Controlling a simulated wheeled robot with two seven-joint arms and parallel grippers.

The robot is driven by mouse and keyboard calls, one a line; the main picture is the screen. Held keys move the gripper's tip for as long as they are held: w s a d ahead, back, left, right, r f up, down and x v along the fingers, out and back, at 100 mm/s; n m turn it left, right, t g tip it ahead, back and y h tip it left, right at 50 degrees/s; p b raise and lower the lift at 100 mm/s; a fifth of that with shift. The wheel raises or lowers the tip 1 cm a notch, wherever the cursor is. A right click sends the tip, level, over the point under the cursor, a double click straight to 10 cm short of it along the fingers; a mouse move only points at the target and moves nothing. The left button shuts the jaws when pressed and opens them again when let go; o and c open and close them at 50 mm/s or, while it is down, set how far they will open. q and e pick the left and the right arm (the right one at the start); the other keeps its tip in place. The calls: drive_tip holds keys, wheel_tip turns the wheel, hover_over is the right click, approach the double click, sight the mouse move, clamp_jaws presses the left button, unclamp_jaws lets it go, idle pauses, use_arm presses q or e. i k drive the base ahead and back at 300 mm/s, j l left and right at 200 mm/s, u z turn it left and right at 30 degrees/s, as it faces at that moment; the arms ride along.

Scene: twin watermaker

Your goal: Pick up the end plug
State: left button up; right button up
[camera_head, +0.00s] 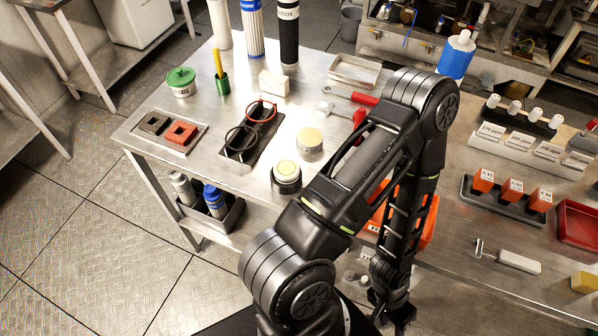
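No part here is marked as the end plug, and I cannot tell for certain which it is. Two round pieces with cream tops stand on the steel table: a metallic one (310,142) and a dark one (286,176) nearer the front edge. My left arm crosses the middle of the view and bends down at its elbow. Its gripper (392,308) is small and dark at the bottom, low in front of the table edge and apart from both round pieces. I cannot make out its fingers. My arm hides part of the table. My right gripper is out of view.
A dark stand with rings (249,130), a green-lidded tub (181,82) and a tray with square blocks (168,134) are on the left. Tall cylinders (288,35) stand at the back. Orange blocks in a rack (510,195) and a red bin (580,222) are right.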

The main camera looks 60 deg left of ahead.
sight(286, 171)
drive_tip(key=k+j, duration=0.1)
drive_tip(key=k, duration=0.45)
drive_tip(key=k+j, duration=0.15)
drive_tip(key=k, duration=0.45)
